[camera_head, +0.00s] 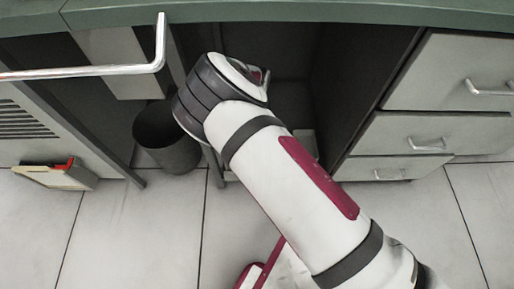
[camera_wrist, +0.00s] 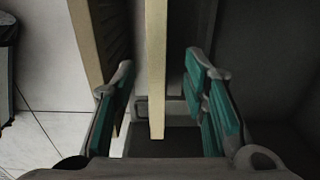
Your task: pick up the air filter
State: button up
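In the wrist view my gripper (camera_wrist: 159,64) is open, with its two teal-padded fingers apart. A pale cream edge strip (camera_wrist: 156,90) runs down between the fingers, with gaps visible on both sides. A second cream strip (camera_wrist: 88,40) stands to its left, with a dark, seemingly ridged surface beside it. These look like the frame of the air filter, though I cannot tell whether both strips belong to one thing. In the head view my arm reaches into the dark space under the counter and hides my gripper and most of what is there.
The green countertop (camera_head: 330,12) overhangs the dark recess. A dark bin (camera_head: 168,145) stands left of my arm. Grey drawers (camera_head: 410,132) with metal handles flank the right. A cream and red box-like object (camera_head: 55,176) lies on the floor at left. The front floor (camera_head: 130,235) is largely clear.

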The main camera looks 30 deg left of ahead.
notch_tip(320, 180, down, 5)
jog(key=shift+r+b, duration=0.15)
jog(key=shift+b, duration=0.6)
jog(key=f+b, duration=0.3)
jog(key=f, duration=0.2)
jog(key=shift+d, duration=0.2)
grip_shut()
